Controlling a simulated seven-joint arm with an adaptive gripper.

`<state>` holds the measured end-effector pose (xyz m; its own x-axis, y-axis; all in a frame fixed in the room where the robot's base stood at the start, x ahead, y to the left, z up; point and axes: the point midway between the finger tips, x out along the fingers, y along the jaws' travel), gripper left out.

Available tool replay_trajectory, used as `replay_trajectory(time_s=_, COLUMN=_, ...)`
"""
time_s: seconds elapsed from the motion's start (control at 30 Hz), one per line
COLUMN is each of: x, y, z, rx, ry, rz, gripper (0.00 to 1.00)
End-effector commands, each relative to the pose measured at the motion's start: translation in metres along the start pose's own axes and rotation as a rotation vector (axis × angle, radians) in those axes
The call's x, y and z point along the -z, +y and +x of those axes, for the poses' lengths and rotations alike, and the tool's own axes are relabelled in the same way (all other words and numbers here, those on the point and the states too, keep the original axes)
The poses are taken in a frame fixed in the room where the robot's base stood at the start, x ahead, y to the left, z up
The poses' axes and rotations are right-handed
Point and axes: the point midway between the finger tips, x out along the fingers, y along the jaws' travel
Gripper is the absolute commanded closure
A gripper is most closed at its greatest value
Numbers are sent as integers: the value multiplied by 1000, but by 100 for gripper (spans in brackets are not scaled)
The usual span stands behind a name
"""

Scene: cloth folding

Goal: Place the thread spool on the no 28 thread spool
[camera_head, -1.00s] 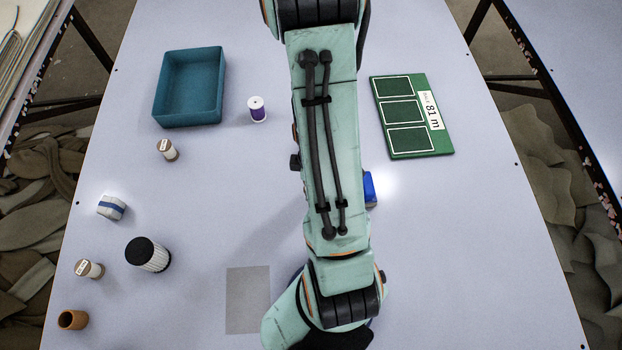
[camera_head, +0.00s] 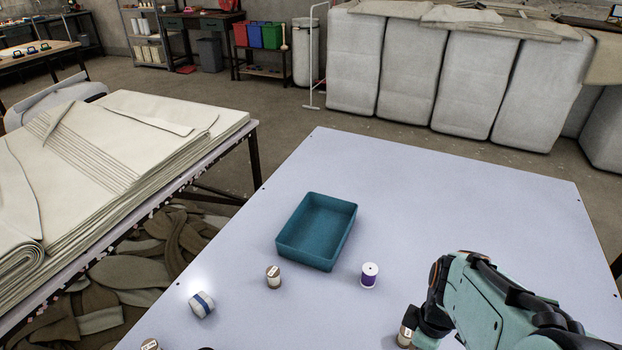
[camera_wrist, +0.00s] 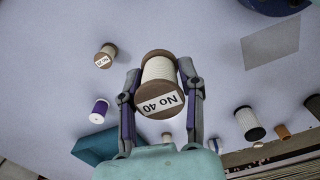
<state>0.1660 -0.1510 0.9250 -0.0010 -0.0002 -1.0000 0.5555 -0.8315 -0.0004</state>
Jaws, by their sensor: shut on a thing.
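My gripper (camera_wrist: 164,100) is shut on a cream thread spool with brown ends (camera_wrist: 159,84), its label reading "No 40". It holds the spool tilted, label end toward the wrist camera. In the wrist view, another brown-ended spool (camera_wrist: 106,56) lies or stands left of my gripper; its label is too small to read surely. In the head view, my gripper (camera_head: 428,332) is at the lower right. A labelled spool (camera_head: 405,336) shows beside it, partly cut off; I cannot tell whether it is the held one. Another labelled spool (camera_head: 273,277) stands near the tray.
A teal tray (camera_head: 344,240) and a purple spool (camera_head: 369,275) stand left of my gripper. A white roll with a blue band (camera_head: 201,304) lies farther left. The table's far part is clear.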

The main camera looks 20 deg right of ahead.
Motion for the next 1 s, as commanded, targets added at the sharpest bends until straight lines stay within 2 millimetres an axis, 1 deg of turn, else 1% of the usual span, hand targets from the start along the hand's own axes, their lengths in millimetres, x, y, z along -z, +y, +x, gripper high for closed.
replay_trajectory(time_s=0.27, x=18, y=72, z=36, rx=6, ry=1, rz=1, gripper=90)
replay_trajectory(time_s=0.3, x=20, y=81, z=43, rx=6, ry=0, rz=2, gripper=90)
replay_trajectory(time_s=0.43, x=25, y=101, z=70, rx=6, ry=1, rz=1, gripper=90)
replay_trajectory(time_s=0.5, x=27, y=109, z=79, rx=3, ry=1, rz=1, gripper=90)
replay_trajectory(time_s=0.67, x=29, y=118, z=90, rx=1, ry=0, rz=1, gripper=90)
replay_trajectory(time_s=0.73, x=31, y=123, z=99, rx=2, ry=1, rz=0, gripper=90)
replay_trajectory(time_s=0.8, x=30, y=122, z=111, rx=4, ry=0, rz=0, gripper=90)
replay_trajectory(time_s=0.9, x=30, y=122, z=122, rx=2, ry=0, rz=1, gripper=90)
replay_trajectory(time_s=1.0, x=30, y=122, z=126, rx=0, ry=0, rz=1, gripper=90)
